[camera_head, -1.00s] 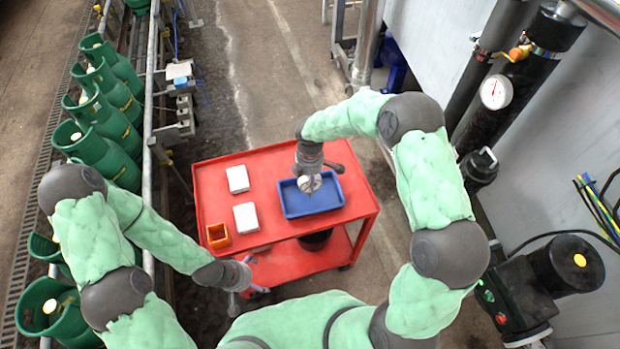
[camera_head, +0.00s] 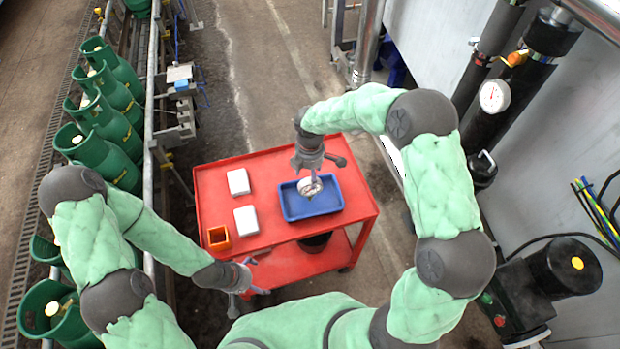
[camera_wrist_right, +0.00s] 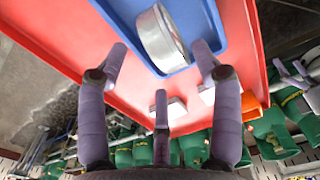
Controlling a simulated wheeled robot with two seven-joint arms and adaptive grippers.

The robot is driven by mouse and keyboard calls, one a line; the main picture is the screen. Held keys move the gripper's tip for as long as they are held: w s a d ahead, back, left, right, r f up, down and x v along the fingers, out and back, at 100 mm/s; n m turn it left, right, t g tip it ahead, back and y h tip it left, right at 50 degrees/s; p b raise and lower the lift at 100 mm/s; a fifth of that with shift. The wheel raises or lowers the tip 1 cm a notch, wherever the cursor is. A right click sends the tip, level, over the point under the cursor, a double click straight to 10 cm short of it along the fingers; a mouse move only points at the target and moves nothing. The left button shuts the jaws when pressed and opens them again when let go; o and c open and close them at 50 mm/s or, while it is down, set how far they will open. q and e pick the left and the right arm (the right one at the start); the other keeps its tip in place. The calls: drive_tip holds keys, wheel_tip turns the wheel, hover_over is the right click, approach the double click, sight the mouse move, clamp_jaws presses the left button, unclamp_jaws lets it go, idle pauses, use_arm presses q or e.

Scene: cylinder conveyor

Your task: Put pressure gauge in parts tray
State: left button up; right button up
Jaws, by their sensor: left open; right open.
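The pressure gauge (camera_head: 309,187), round with a pale dial and metal rim, rests in the blue parts tray (camera_head: 331,209) on the red cart. In the right wrist view the gauge (camera_wrist_right: 160,42) shows its metal side against the blue tray floor (camera_wrist_right: 205,18). My right gripper (camera_head: 319,163) is open just above the gauge. In the wrist view its spread fingers (camera_wrist_right: 160,72) are empty, with the gauge beyond their tips. My left gripper (camera_head: 246,279) is open and empty beside the cart's near left corner.
The red cart (camera_head: 270,169) also carries two white boxes (camera_head: 238,181) (camera_head: 246,220) and a small orange bin (camera_head: 218,237) left of the tray. Green gas cylinders (camera_head: 103,121) stand behind a rail at the left. Pipes with another gauge (camera_head: 494,95) line the right wall.

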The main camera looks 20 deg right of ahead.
wheel_tip(320, 180, up, 7)
drive_tip(key=shift+f+p, duration=0.1)
drive_tip(key=shift+p, duration=0.35)
use_arm(q)
drive_tip(key=shift+r, duration=0.6)
drive_tip(key=shift+s, duration=0.1)
use_arm(e)
drive_tip(key=shift+s+f, duration=0.1)
